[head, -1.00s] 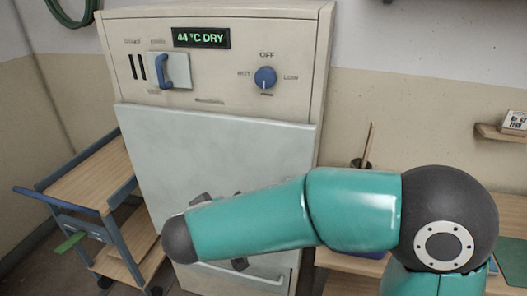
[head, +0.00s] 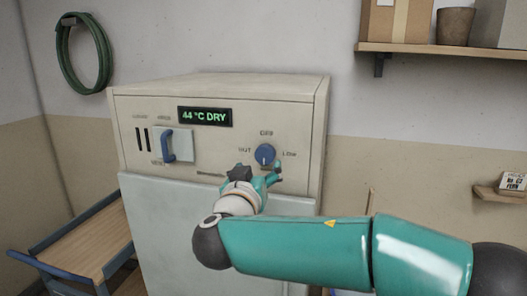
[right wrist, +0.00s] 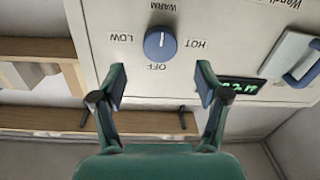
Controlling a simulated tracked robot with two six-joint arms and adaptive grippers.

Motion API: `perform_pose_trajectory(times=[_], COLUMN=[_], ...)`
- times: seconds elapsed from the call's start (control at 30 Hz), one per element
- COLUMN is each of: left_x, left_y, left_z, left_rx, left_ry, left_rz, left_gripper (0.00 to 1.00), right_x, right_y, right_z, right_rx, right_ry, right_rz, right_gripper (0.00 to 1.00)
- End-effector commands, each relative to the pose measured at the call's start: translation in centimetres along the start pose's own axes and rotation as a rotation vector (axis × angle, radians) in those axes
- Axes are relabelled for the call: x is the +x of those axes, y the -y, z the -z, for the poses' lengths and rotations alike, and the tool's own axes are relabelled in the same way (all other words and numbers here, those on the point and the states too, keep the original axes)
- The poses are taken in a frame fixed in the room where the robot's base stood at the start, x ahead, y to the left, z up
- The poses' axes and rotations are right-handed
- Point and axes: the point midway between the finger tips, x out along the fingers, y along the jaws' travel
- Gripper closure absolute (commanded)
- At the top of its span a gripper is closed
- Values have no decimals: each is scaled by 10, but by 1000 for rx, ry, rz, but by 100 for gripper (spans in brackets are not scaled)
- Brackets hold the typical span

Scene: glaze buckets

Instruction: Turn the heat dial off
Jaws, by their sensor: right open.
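The heat dial (head: 265,155) is a round blue knob on the upper front panel of the cream cabinet (head: 222,147). It also shows in the right wrist view (right wrist: 160,43), upside down, with its white mark toward WARM, opposite OFF. HOT and LOW are lettered at its sides. My right gripper (head: 258,177) is just below the dial in the head view. In the right wrist view its two fingers (right wrist: 162,82) are spread apart and empty, with the dial beyond the gap between them. I see no contact with the dial. My left gripper is not in view.
A green display (head: 204,116) reads 44 °C DRY. A blue handle (head: 168,145) sticks out left of the dial. A cart (head: 88,240) stands at the left. A shelf (head: 440,48) with boxes hangs at the upper right.

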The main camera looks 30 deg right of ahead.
Motion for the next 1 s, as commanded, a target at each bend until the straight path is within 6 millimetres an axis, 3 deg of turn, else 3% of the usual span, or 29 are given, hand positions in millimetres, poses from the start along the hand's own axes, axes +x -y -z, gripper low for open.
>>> perform_pose_trajectory(times=[0.1, 0.33, 0.77, 1.0], left_x=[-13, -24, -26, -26], left_y=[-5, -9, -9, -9], left_z=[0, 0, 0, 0], left_rx=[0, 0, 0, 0], left_ry=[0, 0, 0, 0], left_rz=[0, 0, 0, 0], left_gripper=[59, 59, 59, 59], right_x=[26, 58, 68, 68], right_y=[-2, -1, 0, -1], right_z=[3, 1, -1, -1], right_rx=[-3, -2, 0, 0], right_ry=[3, 2, 1, 1], right_rz=[-5, -2, 0, -1], right_gripper=[26, 26, 26, 62])
